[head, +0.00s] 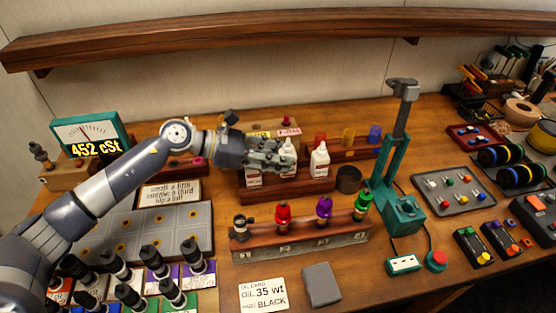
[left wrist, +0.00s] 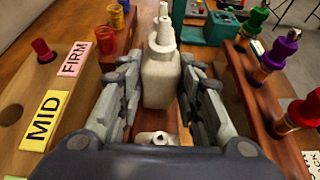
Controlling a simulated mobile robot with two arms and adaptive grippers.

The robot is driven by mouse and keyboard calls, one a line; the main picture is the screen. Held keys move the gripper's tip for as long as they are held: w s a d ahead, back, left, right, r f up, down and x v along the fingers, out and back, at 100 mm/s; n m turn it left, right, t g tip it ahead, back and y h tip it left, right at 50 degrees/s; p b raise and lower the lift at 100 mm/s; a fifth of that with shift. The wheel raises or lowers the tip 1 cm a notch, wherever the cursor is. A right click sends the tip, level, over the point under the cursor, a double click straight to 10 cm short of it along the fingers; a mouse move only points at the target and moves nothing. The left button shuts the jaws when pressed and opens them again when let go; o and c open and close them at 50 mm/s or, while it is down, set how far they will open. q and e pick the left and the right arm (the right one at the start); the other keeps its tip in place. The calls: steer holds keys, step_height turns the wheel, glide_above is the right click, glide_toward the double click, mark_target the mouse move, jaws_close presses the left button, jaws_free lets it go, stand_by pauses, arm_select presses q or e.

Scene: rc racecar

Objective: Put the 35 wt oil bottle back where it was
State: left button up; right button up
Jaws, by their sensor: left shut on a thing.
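My left gripper (head: 282,158) is over the wooden bottle rack (head: 330,184) at the middle of the bench. In the left wrist view the gripper (left wrist: 160,95) has its fingers on both sides of a white oil bottle (left wrist: 161,78) and is shut on it. The bottle is upright, with a narrow white tip. In the head view this bottle (head: 289,171) is partly hidden by the fingers. Another white bottle (head: 320,161) stands just right of it, and one (head: 253,180) stands left. No bottle label is readable. An oil card (head: 264,294) reads "OIL 35 wt" and "BLACK". My right gripper is not in view.
A wooden stand (head: 300,236) with several colored-cap shocks is in front of the rack. A teal press (head: 402,205) and a dark round cup (head: 349,179) are to the right. A display (head: 90,137) reads 452 cSt. Colored cups (head: 348,137) stand behind the bottles.

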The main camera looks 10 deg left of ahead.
arm_select(q)
steer(key=shift+f, duration=1.05)
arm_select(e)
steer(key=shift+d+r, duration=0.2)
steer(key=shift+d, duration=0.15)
arm_select(q)
steer(key=shift+f, duration=0.1)
steer(key=o, duration=1.1)
steer(key=shift+c, duration=0.2)
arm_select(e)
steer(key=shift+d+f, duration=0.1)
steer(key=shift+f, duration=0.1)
